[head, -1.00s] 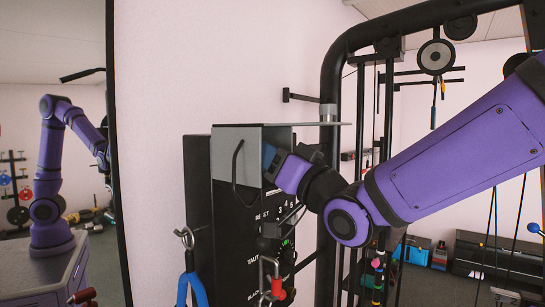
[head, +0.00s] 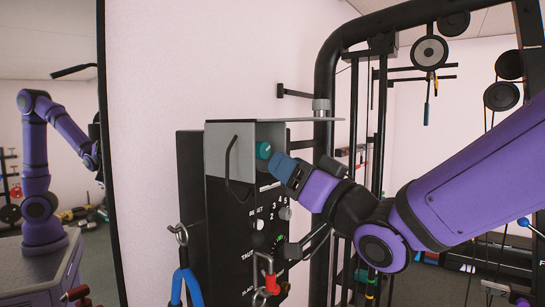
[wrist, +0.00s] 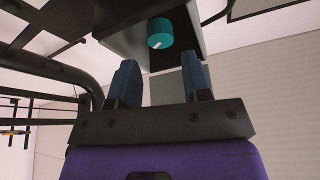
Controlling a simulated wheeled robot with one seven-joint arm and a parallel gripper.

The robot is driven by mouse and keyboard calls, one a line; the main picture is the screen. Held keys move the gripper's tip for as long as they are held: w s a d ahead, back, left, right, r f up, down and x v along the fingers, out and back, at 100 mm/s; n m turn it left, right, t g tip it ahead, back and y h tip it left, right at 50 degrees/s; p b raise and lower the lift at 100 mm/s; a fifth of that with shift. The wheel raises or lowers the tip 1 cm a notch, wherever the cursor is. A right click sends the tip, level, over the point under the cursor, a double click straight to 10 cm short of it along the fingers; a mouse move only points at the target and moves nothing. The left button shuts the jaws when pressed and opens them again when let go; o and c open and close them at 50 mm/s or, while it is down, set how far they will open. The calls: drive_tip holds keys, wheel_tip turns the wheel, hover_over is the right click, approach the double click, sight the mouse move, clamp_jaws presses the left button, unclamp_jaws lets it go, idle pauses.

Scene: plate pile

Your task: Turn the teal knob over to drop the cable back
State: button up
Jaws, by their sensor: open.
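The teal knob (head: 264,150) sits near the top of the black and grey panel box, under its flat metal top plate. In the wrist view the teal knob (wrist: 160,33) has a white mark on its face and stands beyond the fingertips, between their lines. My gripper (head: 283,165) is just to the right of the knob, apart from it. Its two blue fingers (wrist: 157,80) are open with nothing between them. No cable that clearly belongs to the knob can be made out.
The panel box (head: 222,220) carries a grey dial (head: 285,213), a white button (head: 258,225) and a red-handled clamp (head: 271,281) below the knob. Blue-handled pliers (head: 187,285) hang at its left. A black rack frame (head: 325,120) with pulleys stands behind my arm. A mirror is at far left.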

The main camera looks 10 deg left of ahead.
sight(266, 151)
drive_tip(key=v, duration=0.4)
drive_tip(key=shift+s+d+f, duration=0.15)
drive_tip(key=shift+d, duration=0.15)
drive_tip(key=shift+n, duration=0.3)
drive_tip(key=shift+w+d+n+g+y, duration=0.1)
drive_tip(key=shift+w+n+g+y, duration=0.25)
drive_tip(key=shift+n, duration=0.4)
drive_tip(key=shift+d+n+g+y, duration=0.1)
drive_tip(key=shift+n+g, duration=0.35)
drive_tip(key=shift+n, duration=0.35)
drive_tip(key=shift+w+d+n+g+y, duration=0.1)
drive_tip(key=shift+w+n+g+y, duration=0.25)
drive_tip(key=shift+n, duration=0.4)
drive_tip(key=shift+s+a+g, duration=0.1)
drive_tip(key=shift+g, duration=0.15)
drive_tip(key=x, duration=1)
drive_tip(key=shift+w+a, duration=0.2)
drive_tip(key=shift+a, duration=0.1)
